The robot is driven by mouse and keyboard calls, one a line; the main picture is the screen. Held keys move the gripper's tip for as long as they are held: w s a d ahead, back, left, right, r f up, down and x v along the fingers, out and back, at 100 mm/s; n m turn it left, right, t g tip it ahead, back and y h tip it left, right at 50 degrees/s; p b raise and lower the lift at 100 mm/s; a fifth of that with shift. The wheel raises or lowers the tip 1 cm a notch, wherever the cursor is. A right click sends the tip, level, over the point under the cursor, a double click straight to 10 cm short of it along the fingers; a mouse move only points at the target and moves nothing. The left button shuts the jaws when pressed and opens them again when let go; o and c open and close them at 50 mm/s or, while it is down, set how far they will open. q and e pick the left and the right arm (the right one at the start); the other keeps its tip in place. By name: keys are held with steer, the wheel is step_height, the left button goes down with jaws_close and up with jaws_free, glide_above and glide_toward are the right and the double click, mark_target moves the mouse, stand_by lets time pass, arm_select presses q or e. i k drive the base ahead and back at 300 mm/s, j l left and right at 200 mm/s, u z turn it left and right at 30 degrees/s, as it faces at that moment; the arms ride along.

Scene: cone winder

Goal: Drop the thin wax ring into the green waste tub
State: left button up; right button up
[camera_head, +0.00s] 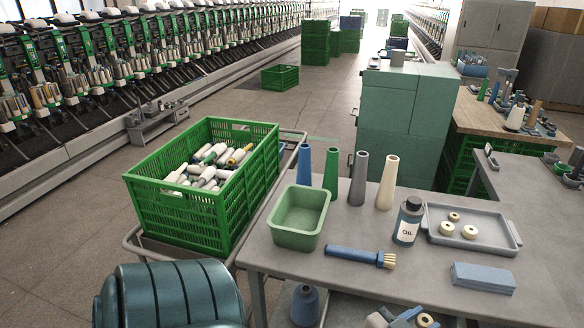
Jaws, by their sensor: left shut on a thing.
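The green waste tub (283,239) stands empty at the left end of the grey table. A grey tray (493,247) at the table's right holds a few rings: a small one with a brown centre (454,216) and two cream ones (447,229). I cannot tell whether one of them is the thin wax ring. My left arm's dark teal, banded part (165,298) fills the bottom left corner, close to the camera. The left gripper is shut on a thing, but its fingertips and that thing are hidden. My right gripper does not show.
Blue, green, grey and cream cones (387,183) line the table's back edge. An oil bottle (408,222), a blue-handled brush (360,256) and a blue block (483,278) stand or lie nearby. A green crate of bobbins (190,217) is left of the table.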

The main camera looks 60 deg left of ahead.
mark_target(301, 218)
steer(key=u, duration=1.8)
